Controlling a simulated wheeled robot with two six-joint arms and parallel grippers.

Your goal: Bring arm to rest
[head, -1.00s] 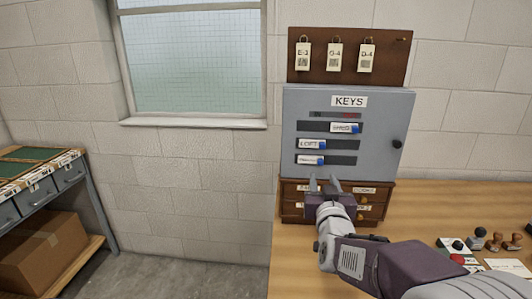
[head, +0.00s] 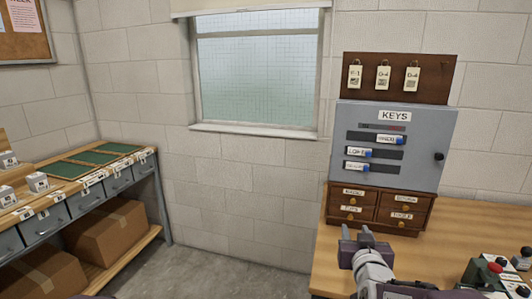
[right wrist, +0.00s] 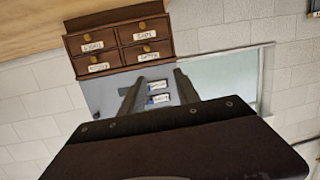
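My right gripper (head: 356,232) is at the bottom of the head view, in front of the lower left part of the small drawer unit. Its two fingers stand apart with nothing between them. In the right wrist view the fingers (right wrist: 158,93) are also parted and empty, and the wooden drawers (right wrist: 118,45) and the grey key cabinet (right wrist: 102,92) appear upside down beyond them. My left gripper is not in view.
The grey KEYS cabinet (head: 424,165) with sliders stands on the wooden drawer unit (head: 379,212), below a tag board (head: 440,88). Stampers and a red button are at the desk's (head: 445,232) right. A shelf (head: 150,165) with boxes stands left. Floor between is clear.

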